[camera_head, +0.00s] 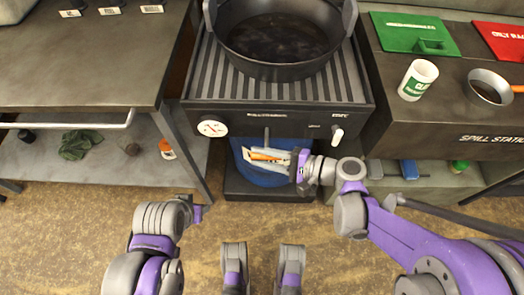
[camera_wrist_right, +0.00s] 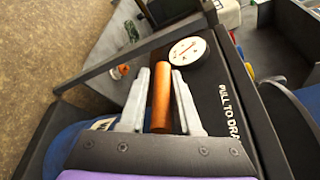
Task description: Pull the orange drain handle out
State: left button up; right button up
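The orange drain handle (camera_wrist_right: 161,97) lies between the two pale fingers of my right gripper (camera_wrist_right: 160,100) in the right wrist view. The fingers stand on either side of it, and narrow gaps seem to show beside it, so I see no firm grip. In the head view the orange handle (camera_head: 268,154) shows between the fingers of my right gripper (camera_head: 262,155), low in front of the dark wash unit (camera_head: 290,120). My left gripper (camera_head: 197,213) is at the lower left, away from the unit; its fingers are hidden.
A blue tub (camera_head: 262,175) stands under the unit, behind my right gripper. A black basin (camera_head: 278,40) sits on top. Benches flank both sides; the floor in front is open.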

jog(key=o, duration=0.3)
jog(key=shift+o, duration=0.2)
pick_arm(q)
jog(key=shift+w+p+v, duration=0.2)
jog(key=shift+p+v, duration=0.55)
jog(key=shift+v, duration=0.2)
pick_arm(e)
jog(key=v, duration=1.1)
jog(key=shift+a, duration=0.1)
jog(key=s+d+f+n+g+h, duration=0.1)
jog(key=s+f+n+g+h, duration=0.1)
jog(key=s+f+n+h, duration=0.55)
jog(key=s+d+r+n+t+h, duration=0.2)
jog(key=d+n+h, duration=0.1)
jog(key=d+h, duration=0.45)
pick_arm(q)
notch_tip(320, 180, up, 21)
jog(key=w+t+p, duration=0.1)
jog(key=p, duration=1.7)
jog(key=shift+w, duration=0.4)
pick_arm(e)
notch_tip(320, 180, up, 21)
jog(key=w, duration=0.2)
